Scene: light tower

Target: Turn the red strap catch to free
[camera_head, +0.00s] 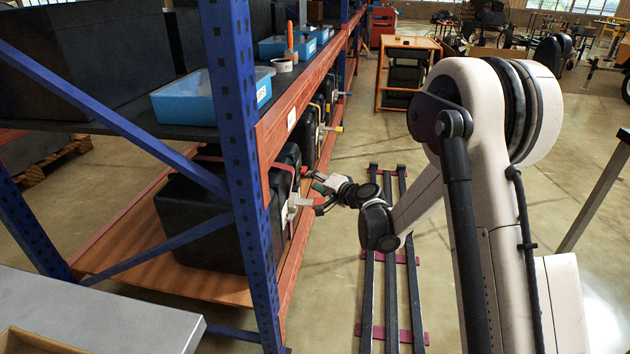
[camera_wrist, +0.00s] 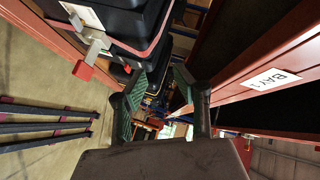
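The red strap catch (camera_head: 306,202) is on the front of a black case on the lower shelf, with a pale metal plate behind it. In the wrist view its red tip (camera_wrist: 82,70) hangs from a metal lever at the upper left, outside my fingers. A red strap (camera_wrist: 150,48) runs round the case (camera_head: 205,220). My gripper (camera_head: 318,184) is just above and beside the catch, in front of the case. In the wrist view its two green-padded fingers (camera_wrist: 160,88) are apart with nothing between them. I see no contact with the catch.
The orange shelf beam (camera_head: 295,125) runs above the case; the wrist view shows its label (camera_wrist: 272,79). A blue upright (camera_head: 235,130) stands nearer. More cases with yellow-tipped catches (camera_head: 338,128) stand farther along. Dark floor rails (camera_head: 390,290) run along the open aisle.

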